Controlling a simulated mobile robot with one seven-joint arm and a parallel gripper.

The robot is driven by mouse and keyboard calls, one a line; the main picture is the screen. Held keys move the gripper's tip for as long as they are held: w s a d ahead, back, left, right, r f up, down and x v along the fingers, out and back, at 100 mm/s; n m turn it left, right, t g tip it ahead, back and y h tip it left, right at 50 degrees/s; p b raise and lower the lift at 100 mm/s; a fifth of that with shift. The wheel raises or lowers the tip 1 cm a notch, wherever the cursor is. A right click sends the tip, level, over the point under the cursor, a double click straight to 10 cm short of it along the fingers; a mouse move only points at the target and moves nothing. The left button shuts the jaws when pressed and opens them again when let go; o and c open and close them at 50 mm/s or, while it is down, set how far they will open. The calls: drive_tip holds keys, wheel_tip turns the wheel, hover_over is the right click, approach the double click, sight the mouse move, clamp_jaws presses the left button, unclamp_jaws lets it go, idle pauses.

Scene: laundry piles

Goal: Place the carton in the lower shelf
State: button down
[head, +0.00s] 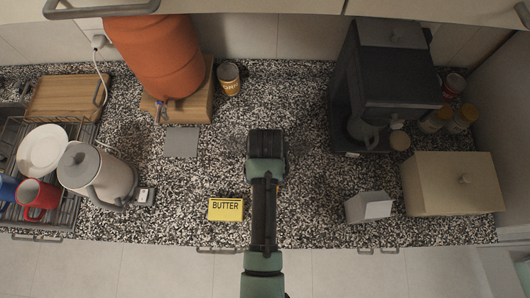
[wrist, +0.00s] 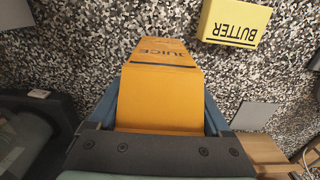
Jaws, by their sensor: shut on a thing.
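An orange carton marked JUICE (wrist: 160,85) sits between the two fingers of my gripper (wrist: 157,112) in the wrist view. The fingers are shut on its sides. In the head view my gripper (head: 266,145) is over the middle of the speckled counter and hides the carton. I cannot tell whether the carton touches the counter. A white-grey carton-shaped box (head: 369,207) stands near the counter's front edge, right of my arm. I see no lower shelf in either view.
A yellow BUTTER box (head: 226,209) lies left of my arm. A coffee machine (head: 385,85) and bread box (head: 450,183) stand right. A kettle (head: 98,175), dish rack (head: 55,222) and orange jar (head: 157,55) stand left. Cabinets overhang the back. Counter around my gripper is mostly clear.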

drive_tip(key=shift+f, duration=0.55)
drive_tip(key=shift+f, duration=0.15)
unclamp_jaws()
